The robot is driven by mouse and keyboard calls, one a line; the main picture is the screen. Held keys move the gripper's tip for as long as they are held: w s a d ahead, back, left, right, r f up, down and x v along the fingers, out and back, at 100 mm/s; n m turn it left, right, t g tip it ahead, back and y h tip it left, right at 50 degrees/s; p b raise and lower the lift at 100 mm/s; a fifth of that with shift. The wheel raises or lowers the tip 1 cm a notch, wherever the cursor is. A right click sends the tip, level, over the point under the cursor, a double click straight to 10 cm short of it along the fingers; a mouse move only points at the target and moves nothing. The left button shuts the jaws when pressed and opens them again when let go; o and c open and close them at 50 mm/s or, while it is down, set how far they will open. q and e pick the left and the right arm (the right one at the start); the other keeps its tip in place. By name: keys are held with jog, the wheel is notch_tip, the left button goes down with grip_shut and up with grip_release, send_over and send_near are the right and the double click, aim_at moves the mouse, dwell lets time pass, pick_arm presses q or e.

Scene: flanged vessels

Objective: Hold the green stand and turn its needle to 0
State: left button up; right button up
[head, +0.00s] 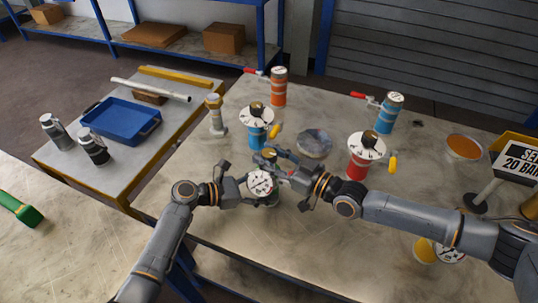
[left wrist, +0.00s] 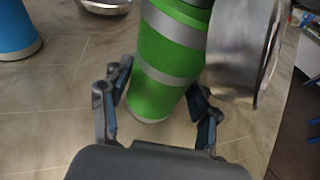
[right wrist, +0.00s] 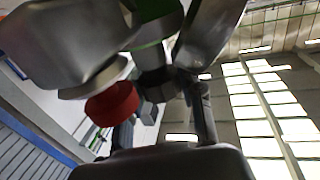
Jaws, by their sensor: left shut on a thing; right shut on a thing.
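The green stand (left wrist: 165,65) stands upright with grey bands in the left wrist view. In the head view its white dial (head: 261,184) shows between my grippers, and its body is mostly hidden. My left gripper (head: 238,188) is shut on the stand; its fingers (left wrist: 160,110) lie on both sides of the green body. The right wrist view shows a red round part (right wrist: 112,103) near the fingers.
Blue (head: 256,130) and red (head: 358,160) stands with dials are close behind and to the right. A round grey dish (head: 314,143) lies behind my right gripper. The table's front left is clear.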

jog(key=shift+s+a+r+m+t, duration=0.1)
jog(key=shift+s+a+m+t, duration=0.05)
jog(key=shift+a+m+t, duration=0.2)
jog(key=shift+h, duration=0.3)
jog(key=shift+d+t, duration=0.25)
jog(key=shift+d, duration=0.1)
jog(key=o, duration=1.2)
jog(key=v, duration=1.2)
jog(key=shift+r, duration=0.1)
